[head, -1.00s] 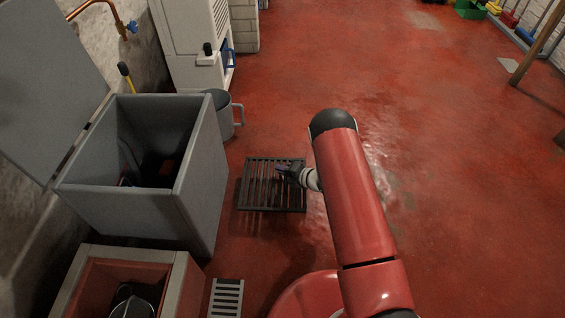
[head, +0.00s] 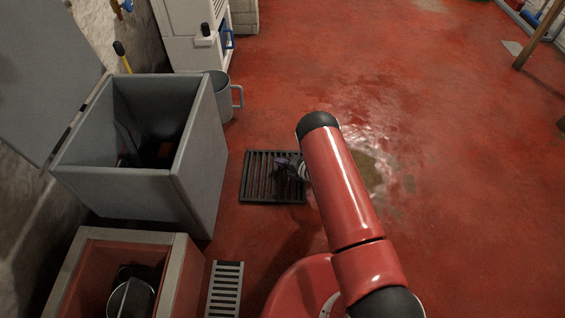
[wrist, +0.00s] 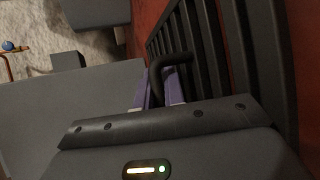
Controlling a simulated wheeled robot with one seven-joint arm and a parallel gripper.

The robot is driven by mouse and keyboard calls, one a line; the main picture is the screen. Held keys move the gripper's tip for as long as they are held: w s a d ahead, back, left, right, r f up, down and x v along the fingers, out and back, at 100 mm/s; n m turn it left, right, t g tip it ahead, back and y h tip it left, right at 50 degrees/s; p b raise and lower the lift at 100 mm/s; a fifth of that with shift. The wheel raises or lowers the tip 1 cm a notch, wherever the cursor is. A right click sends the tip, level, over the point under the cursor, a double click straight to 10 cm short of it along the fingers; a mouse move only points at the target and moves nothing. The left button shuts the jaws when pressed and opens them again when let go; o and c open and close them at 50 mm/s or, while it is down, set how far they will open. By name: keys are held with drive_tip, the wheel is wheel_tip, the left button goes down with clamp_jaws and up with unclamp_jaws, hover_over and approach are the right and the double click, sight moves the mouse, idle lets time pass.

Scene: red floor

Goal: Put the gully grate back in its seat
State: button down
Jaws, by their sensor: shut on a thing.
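The gully grate (head: 264,177) is a dark, square frame of parallel bars in the middle of the head view, left of my arm. It looks nearly level and close to the floor; I cannot tell whether it touches. My gripper (head: 289,168) is over its right part, partly covered by my arm. In the wrist view, the purple fingers of my gripper (wrist: 158,92) are closed on a dark bent handle (wrist: 172,60), with the grate's bars (wrist: 205,50) beside it on the right. I cannot make out the seat under the grate.
A grey open bin (head: 130,185) with a raised lid stands left of the grate, a grey jug (head: 219,98) behind it. A box with a red inside (head: 188,275) and a pale slotted cover (head: 225,290) are nearer.

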drive_tip(key=c, duration=1.5)
unclamp_jaws()
drive_tip(key=p+v, duration=0.2)
drive_tip(key=v, duration=1)
drive_tip(key=shift+a+r, duration=0.1)
drive_tip(key=s+a+r+n+g+y, duration=0.1)
drive_tip(key=s+a+r+n+g, duration=0.15)
drive_tip(key=r+n, duration=0.7)
drive_tip(key=s+a+r+n+g+y, duration=0.1)
drive_tip(key=a+r+n+g, duration=0.25)
drive_tip(key=r, duration=1.05)
drive_tip(key=s+d+r+n+g+h, duration=0.1)
drive_tip(key=s+r+n+g+h, duration=0.15)
drive_tip(key=s+r+n, duration=0.9)
drive_tip(key=s+d+r+n+t+h, duration=0.2)
drive_tip(key=s+d+r+n+h, duration=0.1)
drive_tip(key=s+d+r+n, duration=0.1)
drive_tip(key=s+d+r+n+t+h, duration=0.2)
drive_tip(key=s+d+r+n+h, duration=0.1)
drive_tip(key=s+n, duration=0.3)
drive_tip(key=s+d+r+n+t+h, duration=0.2)
drive_tip(key=s+d+r+n+h, duration=0.2)
drive_tip(key=s+d+n, duration=0.1)
drive_tip(key=shift+r+n, duration=0.3)
drive_tip(key=shift+n, duration=0.35)
